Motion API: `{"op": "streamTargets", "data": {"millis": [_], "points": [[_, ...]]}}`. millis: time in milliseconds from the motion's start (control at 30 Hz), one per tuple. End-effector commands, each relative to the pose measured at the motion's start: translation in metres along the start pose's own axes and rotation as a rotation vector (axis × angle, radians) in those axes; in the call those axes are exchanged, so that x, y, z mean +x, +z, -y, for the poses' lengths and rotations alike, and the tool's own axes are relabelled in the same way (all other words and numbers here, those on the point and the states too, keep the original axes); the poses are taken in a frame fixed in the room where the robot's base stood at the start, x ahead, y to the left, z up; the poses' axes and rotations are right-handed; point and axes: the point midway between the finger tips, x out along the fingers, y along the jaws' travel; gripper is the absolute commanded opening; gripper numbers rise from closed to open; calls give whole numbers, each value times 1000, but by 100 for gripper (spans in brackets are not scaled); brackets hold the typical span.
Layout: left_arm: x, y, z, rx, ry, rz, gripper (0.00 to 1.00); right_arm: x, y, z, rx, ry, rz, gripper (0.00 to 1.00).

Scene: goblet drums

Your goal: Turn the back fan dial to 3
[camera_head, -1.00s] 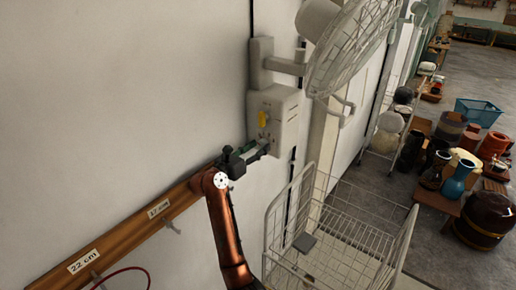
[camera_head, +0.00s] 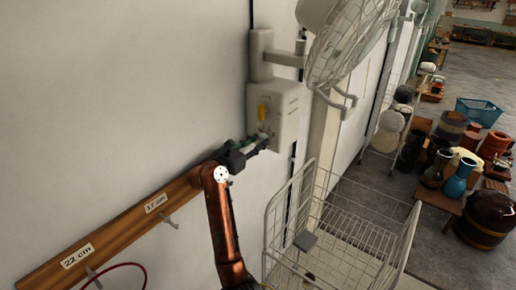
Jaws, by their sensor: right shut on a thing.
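A wall fan (camera_head: 345,45) with a wire cage hangs at the top middle on a bracket. Its beige control box (camera_head: 287,115) is fixed to the wall below, with a yellow knob (camera_head: 262,112) on the face toward me. My right gripper (camera_head: 262,138) reaches up from below to the lower part of that face, under the yellow knob. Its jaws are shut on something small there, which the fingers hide. The dial's numbers are too small to read. My left gripper is not in view.
A white wire cart (camera_head: 340,232) stands right of my right arm. A wooden rail (camera_head: 115,232) with labels and hooks runs along the wall at lower left. Drums and vases, such as a blue vase (camera_head: 457,180), stand on low tables at right, near a blue crate (camera_head: 478,111).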

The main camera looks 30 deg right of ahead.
Motion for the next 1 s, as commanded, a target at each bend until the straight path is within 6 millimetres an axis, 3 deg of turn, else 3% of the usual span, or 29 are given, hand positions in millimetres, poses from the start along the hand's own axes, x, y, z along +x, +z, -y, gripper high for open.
{"op": "streamTargets", "data": {"millis": [33,400,1000], "points": [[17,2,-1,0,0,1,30,-1,-6,-1,40,3,1,5],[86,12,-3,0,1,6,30,-1,-7,-2,381,6,-11,5],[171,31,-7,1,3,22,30,0,-4,-2,950,9,-31,5]]}}
